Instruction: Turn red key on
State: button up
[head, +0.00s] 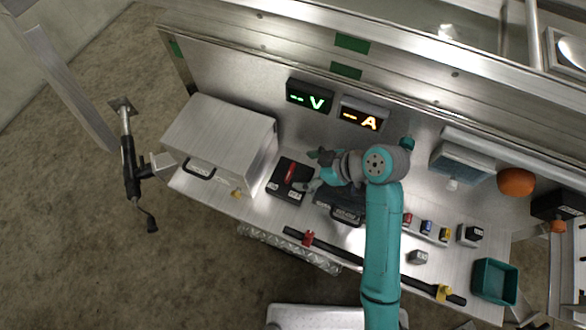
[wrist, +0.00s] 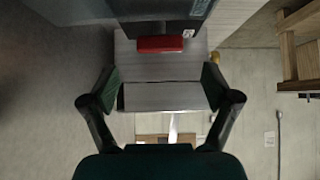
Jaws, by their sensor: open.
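The red key (head: 291,172) is a red bar on top of a black box (head: 281,189) on the metal bench, just right of a silver case. In the wrist view the red key (wrist: 160,45) lies crosswise, above the space between my fingertips, against the dark box (wrist: 165,22). My gripper (head: 314,171) is open and points left, close to the right side of the red key. In the wrist view its two fingers (wrist: 160,88) are spread wide with nothing between them. I cannot tell whether a finger touches the box.
The silver case (head: 228,135) stands left of the black box. A dark case (head: 340,204) lies under my wrist. Green "V" (head: 309,96) and orange "A" (head: 363,115) displays are behind. A black bar (head: 335,252) runs along the front. A teal bin (head: 494,281) stands at the right.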

aim_at(291, 171)
jog(key=shift+x, duration=2.7)
jog(key=shift+c, duration=0.2)
jog(key=c, duration=1.1)
